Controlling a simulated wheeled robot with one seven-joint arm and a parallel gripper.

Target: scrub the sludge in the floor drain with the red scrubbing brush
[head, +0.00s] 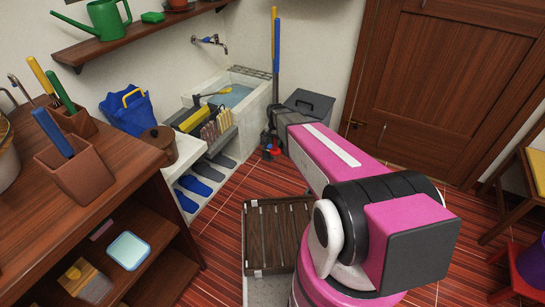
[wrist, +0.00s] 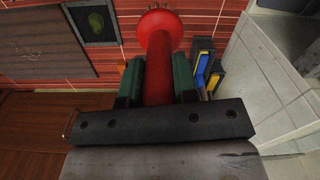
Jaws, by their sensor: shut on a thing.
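The red scrubbing brush (wrist: 158,88) is held between the green finger pads of my gripper (wrist: 158,85) in the wrist view. Its round red head (wrist: 159,27) points away from the gripper, over the red tiled floor. The floor drain (wrist: 97,22) is a dark-framed square, with green sludge (wrist: 96,22) in its middle. In the wrist picture it lies left of the brush head, and a gap shows between them. In the head view, a small part of the red brush (head: 272,151) shows beside my gripper (head: 268,143), low by the sink. The drain cannot be made out there.
The stone sink (head: 247,95) stands left of my gripper, with a grey box (head: 309,101) and upright blue and yellow handles (head: 276,50) behind. A slatted wooden mat (head: 280,237) lies on the floor. A grey-brown flat panel (wrist: 40,45) lies beside the drain. Tiled floor is open towards the door (head: 440,80).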

